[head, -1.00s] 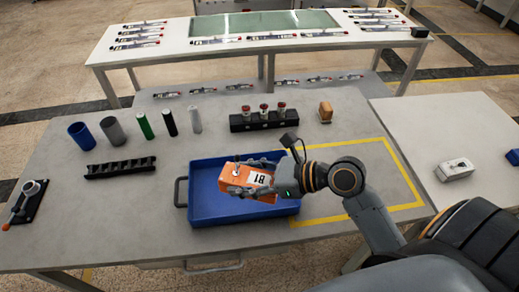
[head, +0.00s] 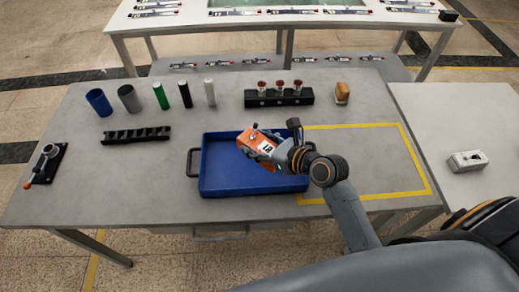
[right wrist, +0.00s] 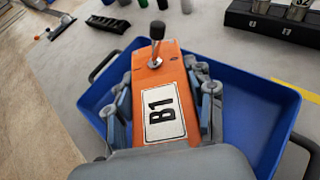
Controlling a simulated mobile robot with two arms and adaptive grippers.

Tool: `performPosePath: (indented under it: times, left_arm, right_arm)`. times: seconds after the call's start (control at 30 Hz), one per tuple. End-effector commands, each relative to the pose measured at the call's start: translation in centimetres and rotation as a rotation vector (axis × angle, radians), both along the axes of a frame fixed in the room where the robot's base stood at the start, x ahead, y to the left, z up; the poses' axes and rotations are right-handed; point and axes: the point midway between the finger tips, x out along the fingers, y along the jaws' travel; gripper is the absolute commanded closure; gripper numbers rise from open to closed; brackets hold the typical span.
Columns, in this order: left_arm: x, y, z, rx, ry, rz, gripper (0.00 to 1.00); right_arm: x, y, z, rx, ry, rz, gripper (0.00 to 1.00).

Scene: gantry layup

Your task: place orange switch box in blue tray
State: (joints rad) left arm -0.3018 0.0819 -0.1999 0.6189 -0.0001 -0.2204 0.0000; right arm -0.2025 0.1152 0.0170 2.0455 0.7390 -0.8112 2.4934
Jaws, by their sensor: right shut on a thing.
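The orange switch box (head: 257,139) has a white B1 label and a lever with a dark knob. It also shows in the right wrist view (right wrist: 174,70). My right gripper (head: 268,148) is shut on it, with fingers on both sides of the box. The blue tray (head: 230,183) lies on the grey table, and it also shows in the right wrist view (right wrist: 248,120). The box is over the tray's upper right part. Whether it touches the tray floor cannot be told. My left gripper is not in view.
Several cylinders (head: 157,95) stand at the back left, near a black slotted rack (head: 136,135). A black holder with red-topped pieces (head: 279,97) is behind the tray. A yellow-outlined area (head: 365,165) right of the tray is mostly clear.

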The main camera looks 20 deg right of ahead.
Motion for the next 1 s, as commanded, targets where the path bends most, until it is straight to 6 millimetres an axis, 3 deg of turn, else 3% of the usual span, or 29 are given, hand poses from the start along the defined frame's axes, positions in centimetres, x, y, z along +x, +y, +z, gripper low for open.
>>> performPosePath:
  times: [0.03, 0.2, 0.37, 0.53, 0.93, 0.97, 1.0]
  left_arm:
    - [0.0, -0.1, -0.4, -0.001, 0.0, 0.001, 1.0]
    - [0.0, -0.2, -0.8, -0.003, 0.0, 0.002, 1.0]
    - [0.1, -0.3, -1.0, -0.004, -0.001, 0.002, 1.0]
    - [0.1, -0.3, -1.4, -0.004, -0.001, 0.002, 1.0]
    - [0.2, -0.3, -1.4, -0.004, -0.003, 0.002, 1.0]
    - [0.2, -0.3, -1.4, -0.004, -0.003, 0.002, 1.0]
    - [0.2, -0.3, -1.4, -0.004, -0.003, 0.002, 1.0]
  right_arm:
    - [0.7, -0.4, -1.1, -0.003, 0.0, 0.001, 0.84]
    - [2.2, -1.1, -2.8, 0.001, -0.003, 0.0, 0.84]
    - [2.9, -1.5, -4.0, -0.001, -0.002, 0.0, 0.84]
    - [2.8, -1.5, -6.4, -0.002, 0.0, 0.001, 0.84]
    - [2.8, -1.5, -7.0, 0.001, -0.002, -0.001, 0.84]
    - [2.8, -1.5, -7.1, 0.0, -0.001, 0.0, 0.44]
    - [2.8, -1.5, -7.1, 0.0, -0.001, -0.001, 0.36]
